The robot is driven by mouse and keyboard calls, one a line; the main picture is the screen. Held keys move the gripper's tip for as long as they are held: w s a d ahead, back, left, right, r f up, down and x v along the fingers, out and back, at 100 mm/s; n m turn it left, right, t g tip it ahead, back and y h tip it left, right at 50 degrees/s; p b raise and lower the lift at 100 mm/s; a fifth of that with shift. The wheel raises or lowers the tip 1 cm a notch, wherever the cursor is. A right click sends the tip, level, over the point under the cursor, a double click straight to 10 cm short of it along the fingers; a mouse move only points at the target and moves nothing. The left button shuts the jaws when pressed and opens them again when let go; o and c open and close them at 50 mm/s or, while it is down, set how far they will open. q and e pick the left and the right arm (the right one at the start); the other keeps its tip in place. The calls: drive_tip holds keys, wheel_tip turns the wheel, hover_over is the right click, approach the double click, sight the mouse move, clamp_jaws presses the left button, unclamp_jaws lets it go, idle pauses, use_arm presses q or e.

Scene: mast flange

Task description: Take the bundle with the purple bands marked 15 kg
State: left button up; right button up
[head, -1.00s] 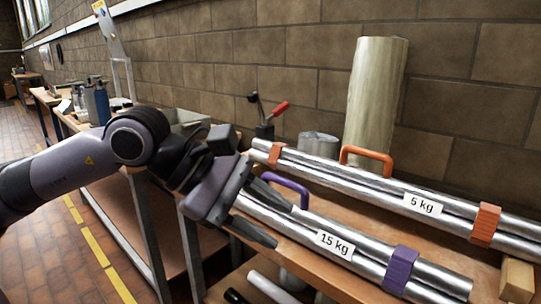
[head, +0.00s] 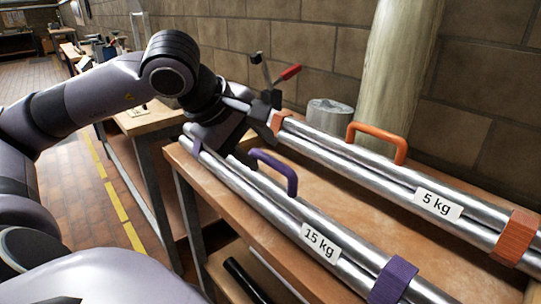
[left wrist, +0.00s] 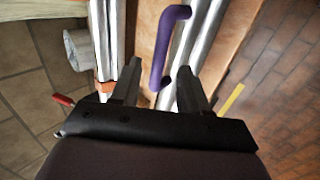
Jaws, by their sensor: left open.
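The bundle of metal bars (head: 262,203) labelled 15 kg lies along the front of the wooden bench. It has a purple band (head: 393,281) near its right end, another near its far left end, and a purple handle (head: 291,178) on top. My left gripper (head: 243,128) is open above the far left part of the bench, close to this bundle. In the left wrist view the purple handle (left wrist: 168,45) shows between and beyond the open fingers (left wrist: 160,72), and nothing is held. My right gripper is not in view.
A second bar bundle (head: 342,160) with orange bands, an orange handle and a 5 kg label lies behind. A tall pale cylinder (head: 397,70), a grey can (head: 328,114) and a red-handled tool (head: 288,73) stand behind it. A black bar (head: 245,281) lies on the shelf below.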

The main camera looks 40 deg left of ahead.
sight(271, 158)
use_arm(q)
drive_tip(key=shift+p+x, duration=0.4)
drive_tip(key=shift+x, duration=2.35)
clamp_jaws()
drive_tip(key=shift+w+r, duration=0.15)
drive_tip(key=shift+r, duration=0.1)
drive_tip(key=shift+r+p, duration=2.95)
drive_tip(key=shift+r, duration=0.5)
drive_tip(key=shift+f, duration=0.15)
